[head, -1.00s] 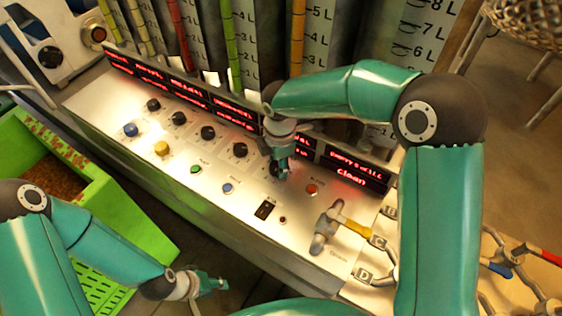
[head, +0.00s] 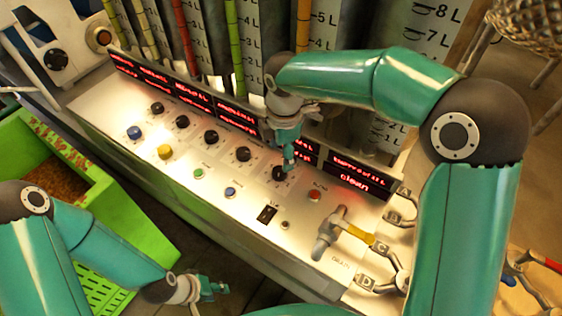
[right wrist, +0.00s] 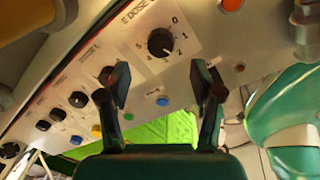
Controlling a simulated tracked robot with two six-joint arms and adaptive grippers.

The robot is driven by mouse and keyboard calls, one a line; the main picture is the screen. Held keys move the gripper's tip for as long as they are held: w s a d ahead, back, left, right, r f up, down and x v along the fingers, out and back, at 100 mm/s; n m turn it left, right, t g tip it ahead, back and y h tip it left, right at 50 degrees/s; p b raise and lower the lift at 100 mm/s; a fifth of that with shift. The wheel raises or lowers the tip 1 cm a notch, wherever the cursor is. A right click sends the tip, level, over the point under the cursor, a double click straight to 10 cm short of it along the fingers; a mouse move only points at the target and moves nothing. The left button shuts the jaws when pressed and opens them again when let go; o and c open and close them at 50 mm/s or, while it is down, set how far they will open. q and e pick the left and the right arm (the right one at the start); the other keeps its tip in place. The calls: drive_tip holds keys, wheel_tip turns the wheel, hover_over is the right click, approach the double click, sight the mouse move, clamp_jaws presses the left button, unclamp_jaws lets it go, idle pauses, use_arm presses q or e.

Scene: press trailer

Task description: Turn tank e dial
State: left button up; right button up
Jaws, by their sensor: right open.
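The tank E dial (right wrist: 160,42) is a round black knob beside the label "E DOSE", with numbers around it, in the right wrist view. In the head view the dial (head: 279,174) is partly hidden behind my right gripper. My right gripper (head: 289,164) points down at the panel right by the dial. In the right wrist view its fingers (right wrist: 163,84) are spread wide and empty, with the dial seen beyond the gap between them. My left gripper (head: 215,289) hangs low, away from the panel; its jaws are too small to judge.
The sloped white panel (head: 100,100) carries other black dials (head: 243,154), a yellow knob (head: 165,152), a blue knob (head: 134,132) and a red button (head: 314,195). A yellow-handled lever (head: 356,232) stands at lower right. Red displays (head: 360,183) line the back. A green bin (head: 125,220) is at left.

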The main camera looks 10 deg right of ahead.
drive_tip(key=shift+s+r, duration=0.15)
drive_tip(key=shift+r, duration=2.2)
